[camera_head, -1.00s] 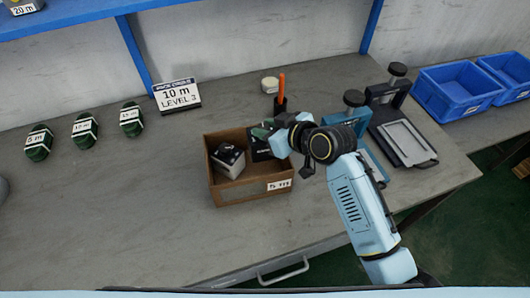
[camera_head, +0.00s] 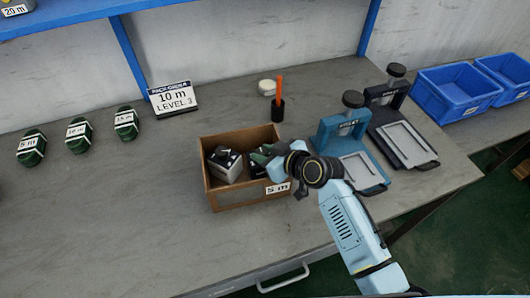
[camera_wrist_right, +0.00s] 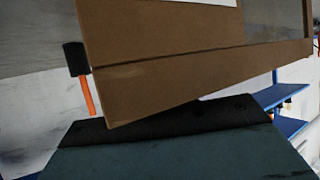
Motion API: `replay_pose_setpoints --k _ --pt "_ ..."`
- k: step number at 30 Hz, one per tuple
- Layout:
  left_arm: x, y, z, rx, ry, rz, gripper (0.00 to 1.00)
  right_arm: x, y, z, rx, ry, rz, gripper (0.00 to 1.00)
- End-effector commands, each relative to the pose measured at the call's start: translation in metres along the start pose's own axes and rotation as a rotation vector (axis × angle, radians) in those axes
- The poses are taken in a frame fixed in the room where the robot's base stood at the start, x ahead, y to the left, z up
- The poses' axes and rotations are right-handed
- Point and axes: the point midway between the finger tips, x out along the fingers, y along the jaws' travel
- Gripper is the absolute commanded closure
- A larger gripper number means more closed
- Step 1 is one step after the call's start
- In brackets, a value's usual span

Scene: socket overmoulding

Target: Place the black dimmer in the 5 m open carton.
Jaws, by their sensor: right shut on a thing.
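The 5 m open carton (camera_head: 237,196) is a brown open box on the bench, labelled "5 m" on its front. A dark box with white markings (camera_head: 226,165) sits in its left part. My right gripper (camera_head: 268,159) reaches into the carton's right part from the right. It is shut on a dark thing (camera_head: 257,162), apparently the black dimmer, mostly hidden by the gripper. In the right wrist view, the carton's brown wall (camera_wrist_right: 190,60) fills the upper part. A dark teal and black shape (camera_wrist_right: 180,150) fills the bottom; I cannot tell what it is. My left gripper is not in view.
Two presses (camera_head: 345,130) stand to the right, and blue bins (camera_head: 455,95) beyond. Several green coils (camera_head: 78,135) and a "10 m LEVEL 3" sign (camera_head: 174,97) are at the left. The front-left bench is clear.

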Motion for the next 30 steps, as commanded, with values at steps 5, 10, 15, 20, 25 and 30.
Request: replay_pose_setpoints --k 5,10,15,20,25,30 --pt "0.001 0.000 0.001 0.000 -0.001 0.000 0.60 0.000 0.000 0.001 0.000 -0.001 0.000 0.62" --pt "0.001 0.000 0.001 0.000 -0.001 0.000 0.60 0.000 0.000 0.001 0.000 -0.001 0.000 0.62" --pt "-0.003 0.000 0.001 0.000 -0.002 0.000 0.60 -0.008 0.001 -0.001 -0.001 -0.001 0.001 0.62" --pt "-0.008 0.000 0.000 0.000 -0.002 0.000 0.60 -0.034 0.000 -0.001 -0.003 -0.002 0.001 0.62" --pt "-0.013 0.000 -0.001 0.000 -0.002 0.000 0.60 -0.070 0.000 -0.001 -0.004 -0.002 0.000 0.62" --pt "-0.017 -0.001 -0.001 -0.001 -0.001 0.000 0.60 -0.100 0.000 -0.001 -0.003 -0.002 0.001 0.62"
